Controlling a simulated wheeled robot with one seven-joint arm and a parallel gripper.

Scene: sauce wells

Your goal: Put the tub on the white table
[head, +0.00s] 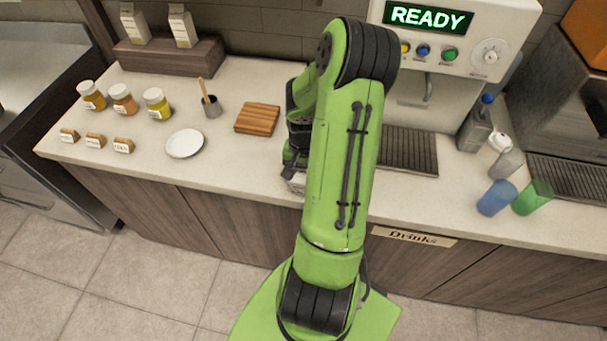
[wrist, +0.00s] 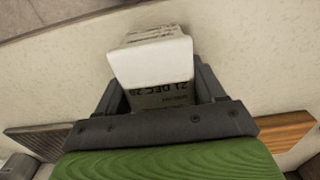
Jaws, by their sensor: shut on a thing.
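My gripper (wrist: 158,82) is shut on a pale tub (wrist: 152,60) with a white top face and dark printed text on its sides. The fingers are on its left and right sides in the wrist view. In the head view my gripper (head: 292,163) is mostly hidden behind my green arm. A small pale part of the tub (head: 297,183) shows below it, by the counter's front edge. I cannot tell whether the tub touches the counter. I see no separate white table, only the off-white counter top (head: 235,165).
A wooden board (head: 257,119), a white plate (head: 185,143), a cup with a wooden utensil (head: 211,107) and several jars (head: 123,99) stand left of my arm. A drinks machine (head: 455,50), a drip grate (head: 408,150), and blue (head: 495,198) and green (head: 532,198) cups are right.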

